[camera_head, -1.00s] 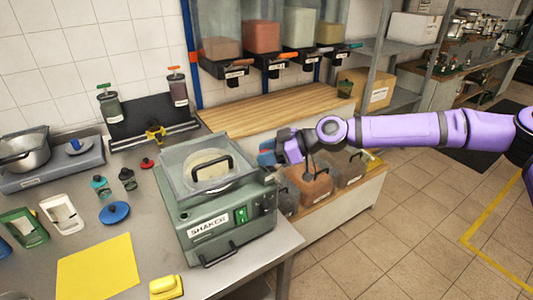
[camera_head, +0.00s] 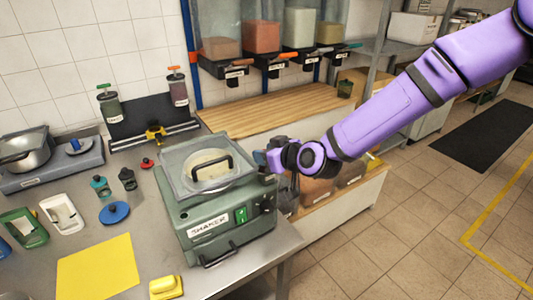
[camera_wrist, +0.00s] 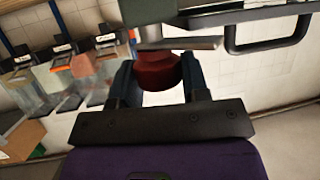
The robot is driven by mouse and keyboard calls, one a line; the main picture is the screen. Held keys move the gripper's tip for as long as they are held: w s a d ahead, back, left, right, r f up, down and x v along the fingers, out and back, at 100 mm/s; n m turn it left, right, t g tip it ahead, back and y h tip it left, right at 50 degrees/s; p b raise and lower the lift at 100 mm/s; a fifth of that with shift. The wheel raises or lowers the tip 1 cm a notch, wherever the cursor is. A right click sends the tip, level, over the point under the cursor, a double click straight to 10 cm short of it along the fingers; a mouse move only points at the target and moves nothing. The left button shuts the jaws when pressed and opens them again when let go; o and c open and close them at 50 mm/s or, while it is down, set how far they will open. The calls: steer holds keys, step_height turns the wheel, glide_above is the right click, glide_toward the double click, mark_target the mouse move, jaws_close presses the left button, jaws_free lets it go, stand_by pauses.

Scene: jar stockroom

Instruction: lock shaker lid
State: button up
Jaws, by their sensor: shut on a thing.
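The shaker (camera_head: 205,240) is a green box with a label and a green switch on its front, standing at the right end of the steel table. Its clear lid (camera_head: 178,172), with a black handle (camera_head: 212,168), lies down over the top. My gripper (camera_head: 265,158) is at the shaker's right side, level with the lid's edge. In the wrist view my gripper (camera_wrist: 158,68) has its two dark fingers shut on a dark red knob (camera_wrist: 158,76), just below a grey metal plate (camera_wrist: 195,43). The black handle (camera_wrist: 270,45) shows at upper right. The knob is hidden in the head view.
A yellow mat (camera_head: 98,267) and a yellow sponge (camera_head: 166,287) lie in front. Ingredient bins (camera_head: 318,190) stand under the wooden counter (camera_head: 275,107) by my arm. Dispensers (camera_head: 262,35) hang behind.

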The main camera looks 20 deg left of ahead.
steer(key=m+t+h, duration=0.3)
steer(key=m+t, duration=0.1)
steer(key=shift+a+m+h, duration=0.15)
steer(key=shift+m+h, duration=0.25)
steer(key=shift+m+t+h, duration=0.9)
steer(key=shift+m+h, duration=0.6)
steer(key=shift+h, duration=0.1)
steer(key=o, duration=0.9)
steer(key=shift+m, duration=0.3)
steer(key=v, duration=1)
steer(key=shift+s+r, duration=0.1)
steer(key=shift+s, duration=0.3)
